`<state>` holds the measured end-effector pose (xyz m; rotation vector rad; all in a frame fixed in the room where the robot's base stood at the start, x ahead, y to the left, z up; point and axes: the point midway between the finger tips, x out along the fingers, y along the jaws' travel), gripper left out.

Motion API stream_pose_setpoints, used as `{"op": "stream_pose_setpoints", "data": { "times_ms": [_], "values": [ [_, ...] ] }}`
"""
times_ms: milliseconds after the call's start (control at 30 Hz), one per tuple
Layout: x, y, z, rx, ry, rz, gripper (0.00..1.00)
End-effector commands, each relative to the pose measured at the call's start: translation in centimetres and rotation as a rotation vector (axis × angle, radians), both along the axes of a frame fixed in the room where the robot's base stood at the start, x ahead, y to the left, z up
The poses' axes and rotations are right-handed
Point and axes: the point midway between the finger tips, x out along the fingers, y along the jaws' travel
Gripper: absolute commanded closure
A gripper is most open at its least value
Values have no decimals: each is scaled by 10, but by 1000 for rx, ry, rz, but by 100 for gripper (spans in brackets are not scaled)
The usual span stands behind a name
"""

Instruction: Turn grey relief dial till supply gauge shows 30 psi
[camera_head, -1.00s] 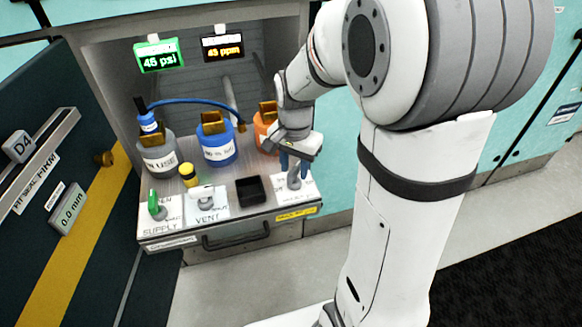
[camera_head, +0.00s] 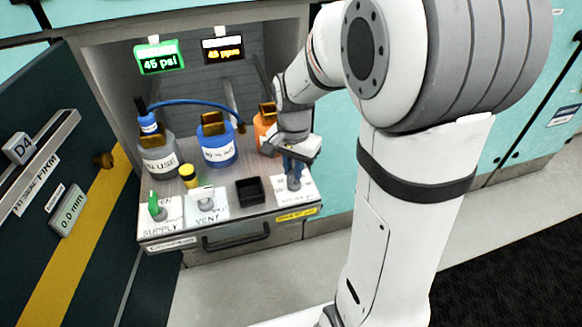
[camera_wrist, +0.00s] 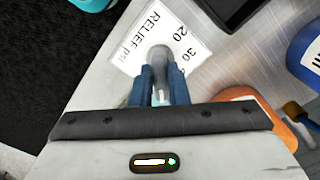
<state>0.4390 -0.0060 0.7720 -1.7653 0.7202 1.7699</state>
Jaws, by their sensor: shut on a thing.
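The grey relief dial (camera_wrist: 160,56) stands on a white plate (camera_wrist: 181,30) marked RELIEF psi, with the numbers 20 and 30 readable in the wrist view. My gripper (camera_wrist: 162,80) is shut on the dial, its blue fingers on both sides of it. In the head view my gripper (camera_head: 291,168) is at the right end of the shelf, over the dial (camera_head: 294,182). The supply gauge (camera_head: 160,57) is a green-lit display reading 45 psi. The dial's pointer is hidden by the fingers.
A second display (camera_head: 223,50) shows 45 ppm in yellow. Grey (camera_head: 159,158), blue (camera_head: 217,148) and orange (camera_head: 265,130) bottles stand behind the dial. A black square tray (camera_head: 250,191), the vent knob (camera_head: 206,203) and the green supply lever (camera_head: 156,206) sit left of it. An open dark door (camera_head: 60,250) stands at left.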

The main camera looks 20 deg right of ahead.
Motion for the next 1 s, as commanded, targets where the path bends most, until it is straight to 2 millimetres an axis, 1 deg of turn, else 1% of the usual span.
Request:
{"op": "stream_pose_setpoints", "data": {
  "times_ms": [167, 367, 1000],
  "values": [
    [1, -3, 2, -2, -5, 55, 100],
    [1, -4, 3, -4, -4, 187, 100],
    [2, -4, 3, -5, -5, 786, 100]
  ]
}}
